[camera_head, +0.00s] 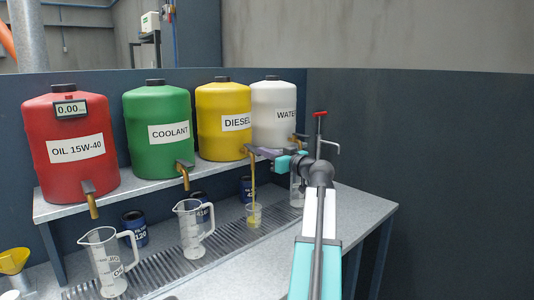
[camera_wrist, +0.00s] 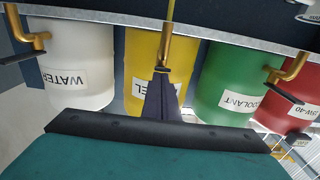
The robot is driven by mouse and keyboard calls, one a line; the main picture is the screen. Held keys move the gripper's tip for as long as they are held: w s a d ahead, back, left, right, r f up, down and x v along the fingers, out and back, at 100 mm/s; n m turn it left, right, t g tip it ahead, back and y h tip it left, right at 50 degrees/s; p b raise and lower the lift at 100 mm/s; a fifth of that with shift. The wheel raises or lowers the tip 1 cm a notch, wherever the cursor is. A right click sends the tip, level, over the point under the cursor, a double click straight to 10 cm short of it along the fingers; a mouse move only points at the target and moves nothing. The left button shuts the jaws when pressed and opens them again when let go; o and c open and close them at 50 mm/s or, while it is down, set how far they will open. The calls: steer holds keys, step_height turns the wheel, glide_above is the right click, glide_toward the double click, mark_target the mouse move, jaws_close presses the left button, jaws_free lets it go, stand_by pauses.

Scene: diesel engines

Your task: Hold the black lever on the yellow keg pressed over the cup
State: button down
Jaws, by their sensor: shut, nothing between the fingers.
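The yellow keg (camera_head: 223,100) labelled DIESEL stands on the shelf between the green and white kegs; it shows upside down in the wrist view (camera_wrist: 143,55). My gripper (camera_head: 257,151) is shut and empty, its fingertips at the keg's tap; they also show in the wrist view (camera_wrist: 161,74). The black lever is hidden behind the fingers, so I cannot see its exact contact. A thin yellow stream (camera_head: 253,186) runs from the tap into the small clear cup (camera_head: 254,215), which stands upright on the drip grate with some yellow liquid in it.
The red keg (camera_head: 70,173), green keg (camera_head: 158,105) and white keg (camera_head: 275,95) have taps of their own. Clear jugs (camera_head: 192,230) and blue cans (camera_head: 133,219) stand below the shelf. A yellow funnel (camera_head: 14,261) is at lower left. The bench's right end (camera_head: 355,207) is clear.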

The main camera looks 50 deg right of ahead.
stand_by(0.4)
steer(key=s+a+r+b, duration=0.1)
steer(key=s+a+r, duration=0.1)
steer(key=s, duration=0.9)
steer(key=shift+r+b, duration=0.3)
steer(key=shift+r, duration=0.35)
stand_by(0.6)
